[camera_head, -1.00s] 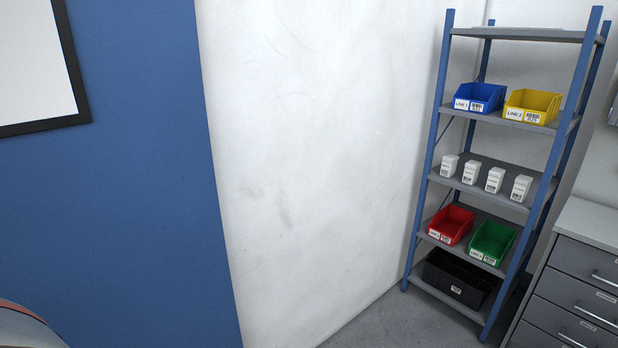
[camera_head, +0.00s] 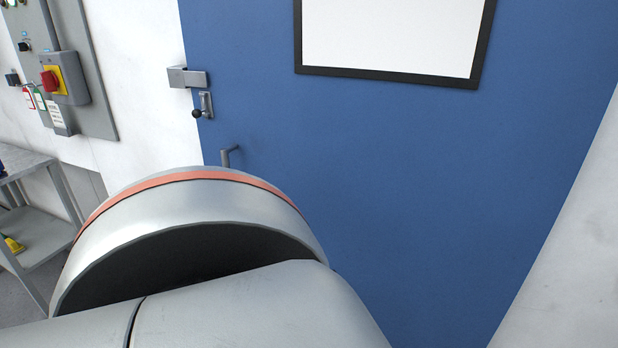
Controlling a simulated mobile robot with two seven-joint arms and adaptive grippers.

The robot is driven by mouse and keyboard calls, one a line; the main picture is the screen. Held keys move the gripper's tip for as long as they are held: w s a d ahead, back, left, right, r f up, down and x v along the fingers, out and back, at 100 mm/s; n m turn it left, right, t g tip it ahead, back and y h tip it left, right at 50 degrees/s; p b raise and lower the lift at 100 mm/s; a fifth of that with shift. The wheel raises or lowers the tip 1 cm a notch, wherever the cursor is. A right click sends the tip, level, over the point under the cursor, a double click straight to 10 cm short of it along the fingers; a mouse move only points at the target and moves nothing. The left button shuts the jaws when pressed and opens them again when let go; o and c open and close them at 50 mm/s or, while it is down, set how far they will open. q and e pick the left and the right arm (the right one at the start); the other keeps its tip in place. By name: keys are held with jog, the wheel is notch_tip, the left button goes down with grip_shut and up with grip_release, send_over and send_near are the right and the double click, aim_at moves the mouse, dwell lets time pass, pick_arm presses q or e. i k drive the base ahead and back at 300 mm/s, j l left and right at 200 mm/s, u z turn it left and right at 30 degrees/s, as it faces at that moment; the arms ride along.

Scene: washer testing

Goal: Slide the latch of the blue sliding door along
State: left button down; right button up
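The blue sliding door (camera_head: 420,170) fills the middle of the head view, with a framed white window or panel (camera_head: 395,35) near its top. At its left edge is a small grey latch with a black knob (camera_head: 197,113), just below a silver block (camera_head: 187,77) at the door's edge. A grey handle (camera_head: 229,155) sits lower, its bottom partly hidden behind my arm. A large grey arm link of mine with an orange ring covers the lower left and centre. Neither gripper is in view.
A grey control panel with a red and yellow switch (camera_head: 50,80) and hanging tags is on the white wall left of the door. A grey shelf cart (camera_head: 35,235) stands at the lower left. A white wall (camera_head: 580,240) borders the door at right.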

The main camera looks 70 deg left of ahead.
aim_at(196, 113)
jog(key=u, duration=0.4)
jog(key=l+u, duration=0.15)
jog(key=u, duration=0.25)
jog(key=l+u, duration=0.1)
jog(key=u, duration=0.35)
jog(key=i+l+u, duration=0.1)
jog(key=u, duration=0.7)
